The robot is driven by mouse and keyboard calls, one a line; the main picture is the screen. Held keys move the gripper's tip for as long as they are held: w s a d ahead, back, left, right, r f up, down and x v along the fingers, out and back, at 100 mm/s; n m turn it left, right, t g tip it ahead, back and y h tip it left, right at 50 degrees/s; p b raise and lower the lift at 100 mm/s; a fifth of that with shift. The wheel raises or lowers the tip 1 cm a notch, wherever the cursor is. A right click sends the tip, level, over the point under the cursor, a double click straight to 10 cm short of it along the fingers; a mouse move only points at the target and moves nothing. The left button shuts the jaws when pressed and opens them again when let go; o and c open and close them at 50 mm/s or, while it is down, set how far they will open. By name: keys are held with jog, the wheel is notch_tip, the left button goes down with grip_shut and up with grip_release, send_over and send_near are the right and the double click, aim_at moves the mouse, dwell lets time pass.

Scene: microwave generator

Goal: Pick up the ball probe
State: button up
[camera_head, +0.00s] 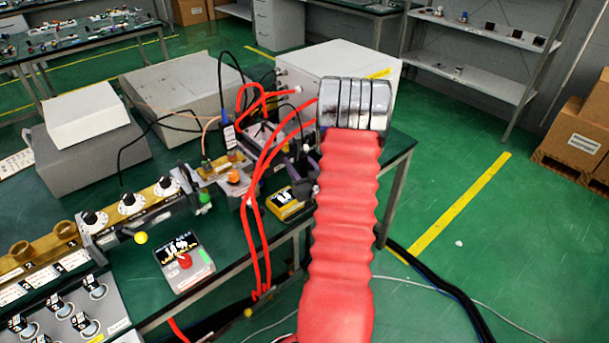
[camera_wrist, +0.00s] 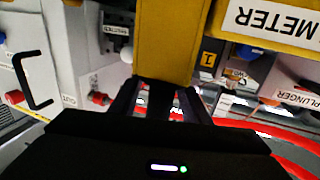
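My gripper (camera_wrist: 163,85) shows in the wrist view as two dark fingers set apart. A yellow block (camera_wrist: 168,40) is right beyond the fingertips, and I cannot tell whether they touch it. A small white ball (camera_wrist: 126,54) is just left of the fingers, near a grey socket plate; I cannot tell for certain whether it is the ball probe. In the head view my red-sleeved arm reaches over the bench's right end, and its grey wrist hides my fingers.
A yellow surface labelled METER (camera_wrist: 275,20) and a PLUNGER label (camera_wrist: 297,96) are close on the right. A white unit with a black handle (camera_wrist: 37,80) is on the left. Red cables (camera_head: 256,205) hang beside my arm. A white box (camera_head: 335,65) stands behind.

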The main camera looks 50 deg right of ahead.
grip_shut()
dwell(0.3)
jog(key=shift+r, duration=0.1)
notch_tip(320, 180, up, 10)
dwell(0.8)
dwell(0.5)
